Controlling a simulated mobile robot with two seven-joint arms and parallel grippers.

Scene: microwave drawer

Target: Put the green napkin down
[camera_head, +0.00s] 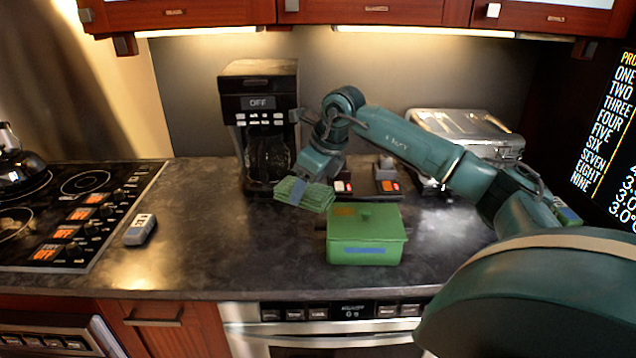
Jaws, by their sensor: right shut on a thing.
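The green napkin (309,195) looks like a flat, layered, folded stack. My right gripper (299,188) is shut on it, near the middle of the picture. The napkin appears above the dark counter, just left of and behind the green lidded box; I cannot tell if it touches anything below. The fingertips are partly hidden by the napkin. My left gripper is not in view.
A green box (365,240) with a lid stands near the counter's front edge. A coffee maker (258,90) stands behind the napkin. A grey device (140,229) lies by the stove (75,215). The counter (200,240) left of the box is clear.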

